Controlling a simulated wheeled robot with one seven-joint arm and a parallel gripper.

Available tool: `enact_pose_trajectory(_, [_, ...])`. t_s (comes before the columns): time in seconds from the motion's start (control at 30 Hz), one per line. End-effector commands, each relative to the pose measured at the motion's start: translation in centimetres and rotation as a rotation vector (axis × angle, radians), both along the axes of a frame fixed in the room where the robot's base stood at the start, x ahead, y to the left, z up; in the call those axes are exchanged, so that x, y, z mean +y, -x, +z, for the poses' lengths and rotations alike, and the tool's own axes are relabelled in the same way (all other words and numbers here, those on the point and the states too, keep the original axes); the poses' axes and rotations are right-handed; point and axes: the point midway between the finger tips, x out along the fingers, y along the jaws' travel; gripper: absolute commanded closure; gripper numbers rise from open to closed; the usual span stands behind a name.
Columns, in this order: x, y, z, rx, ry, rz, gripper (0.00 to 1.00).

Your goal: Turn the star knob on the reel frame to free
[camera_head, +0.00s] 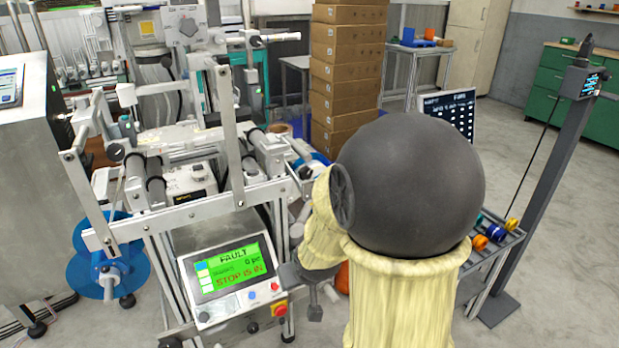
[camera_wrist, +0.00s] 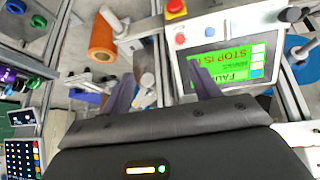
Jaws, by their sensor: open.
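The reel frame (camera_head: 205,207) is a pale metal frame with rollers and rods on the left of the head view. Its control panel (camera_head: 189,280) has a green screen reading FAULT and STOP IS IN; the panel also shows upside down in the wrist view (camera_wrist: 181,62). I cannot make out a star knob for certain in either view; my arm hides part of the frame's right side. My gripper (camera_head: 303,290) is beside the panel's right edge. In the wrist view my gripper (camera_wrist: 163,86) has its two fingers apart, with nothing visibly held.
A red stop button (camera_head: 280,309) on a yellow base sits at the panel's lower right, close to my gripper. A blue reel (camera_head: 85,272) is at the frame's left. Stacked boxes (camera_head: 346,75) are behind.

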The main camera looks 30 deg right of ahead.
Motion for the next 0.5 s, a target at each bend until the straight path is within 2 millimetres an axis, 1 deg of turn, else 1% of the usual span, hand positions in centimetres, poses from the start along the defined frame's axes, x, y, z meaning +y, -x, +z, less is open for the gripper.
enact_pose_trajectory(0.03, [-1.7,-1.5,0.0,-0.065,0.005,-0.013,0.38])
enact_pose_trajectory(0.1, [-3.4,-3.5,0.4,-0.166,0.009,-0.014,0.38])
enact_pose_trajectory(0.2, [-5.9,-5.9,1.1,-0.308,0.005,-0.011,0.38])
enact_pose_trajectory(0.33, [-8.8,-8.1,2.4,-0.496,-0.017,0.000,0.38])
enact_pose_trajectory(0.4, [-10.3,-8.9,3.3,-0.598,-0.036,0.008,0.38])
enact_pose_trajectory(0.5, [-12.3,-9.4,4.6,-0.744,-0.073,0.019,0.38])
